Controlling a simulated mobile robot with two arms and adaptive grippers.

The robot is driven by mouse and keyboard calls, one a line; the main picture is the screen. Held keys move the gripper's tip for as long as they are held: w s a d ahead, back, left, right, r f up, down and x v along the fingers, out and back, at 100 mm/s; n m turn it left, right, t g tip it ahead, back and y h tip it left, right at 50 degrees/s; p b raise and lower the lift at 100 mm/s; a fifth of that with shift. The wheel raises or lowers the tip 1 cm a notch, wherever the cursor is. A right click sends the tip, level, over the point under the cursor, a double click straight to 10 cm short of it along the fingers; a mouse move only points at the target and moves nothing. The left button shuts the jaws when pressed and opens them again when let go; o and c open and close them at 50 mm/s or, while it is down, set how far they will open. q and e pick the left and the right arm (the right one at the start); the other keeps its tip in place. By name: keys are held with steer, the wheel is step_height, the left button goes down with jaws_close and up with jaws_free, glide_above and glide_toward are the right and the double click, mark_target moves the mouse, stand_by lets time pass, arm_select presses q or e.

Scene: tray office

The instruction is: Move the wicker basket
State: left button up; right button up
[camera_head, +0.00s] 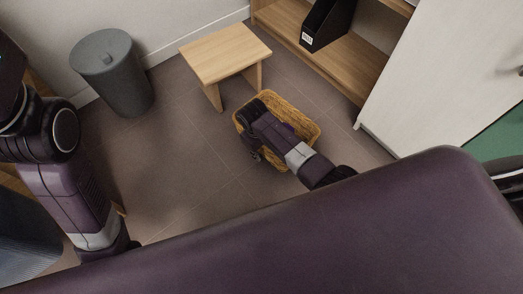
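The wicker basket (296,117) sits upright on the floor in the head view, just in front of a small wooden stool. My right arm reaches across it from the lower right and hides part of its inside and its near left side. My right gripper (252,150) is at the basket's left rim. The fingers are small and dark here, so I cannot tell if they are shut on the rim or only beside it. My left arm shows at the left edge, but its gripper is out of sight.
The wooden stool (224,53) stands right behind the basket. A grey bin (113,75) is at the back left by the wall. A wooden shelf (343,72) holds a black file holder (326,24). A white cabinet (440,75) stands at the right. The floor left of the basket is clear.

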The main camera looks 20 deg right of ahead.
jaws_close()
stand_by(0.4)
